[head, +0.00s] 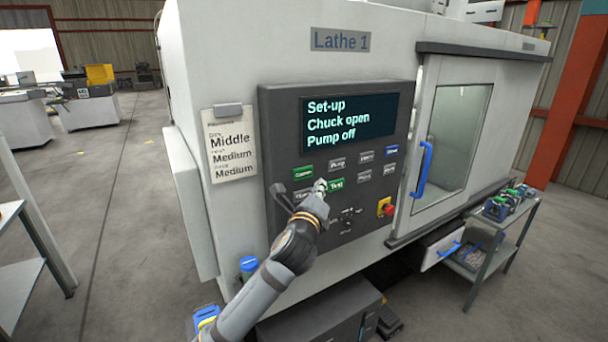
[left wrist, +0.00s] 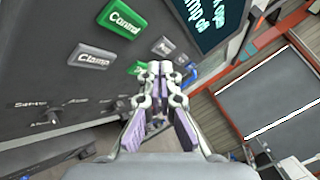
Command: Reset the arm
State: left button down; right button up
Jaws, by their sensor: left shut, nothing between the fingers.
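My left gripper (head: 320,186) is at the control panel (head: 270,130) of the lathe, in front of the lower button rows. Its fingers are shut and empty, beside the green Test button (head: 337,185). In the left wrist view the shut fingers (left wrist: 160,72) point towards the panel, partly over a green button (left wrist: 136,68). Whether the tips touch the panel I cannot tell. The screen (head: 349,120) reads "Set-up, Chuck open, Pump off". My right gripper is not in view.
The lathe door with its blue handle (head: 424,169) is to the right of the panel. A red stop button on yellow (head: 385,207) is low on the panel. A card (head: 229,150) hangs to the left. A cart (head: 523,218) with parts stands at right. Open floor lies left.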

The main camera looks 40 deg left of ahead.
pick_arm(q)
jog(key=w+a+f+n+g+h+b, duration=0.1)
jog(key=w+f+n+g, duration=0.1)
jog(key=f, duration=1)
jog(key=w+a+f+n+g+h+b, duration=0.1)
jog(key=a+f+n+g, duration=0.1)
jog(key=f, duration=1)
jog(key=s+f+n+g+h+b, duration=0.1)
jog(key=s+f+n+g, duration=0.2)
jog(key=f, duration=1.1)
jog(key=s+f+n+g, duration=0.1)
jog(key=s+f+n, duration=0.35)
jog(key=f, duration=0.95)
jog(key=s+d+f+n+g+h+b, duration=0.1)
jog(key=s+d+f+n+g, duration=0.1)
jog(key=s+f, duration=0.9)
jog(key=s+d+f+n+g+h+b, duration=0.1)
jog(key=s+d+f+n+g, duration=0.2)
jog(key=s+f, duration=0.7)
jog(key=s+d+f+n+g, duration=0.1)
jog(key=s+f, duration=0.4)
jog(key=s, duration=0.6)
jog(key=s+d+f+n+g+h, duration=0.1)
jog(key=s+d+f+n, duration=0.3)
jog(key=s, duration=0.7)
jog(key=shift+s+d+f+g+b, duration=0.25)
jog(key=shift+f+g+b, duration=0.2)
jog(key=shift+g, duration=0.15)
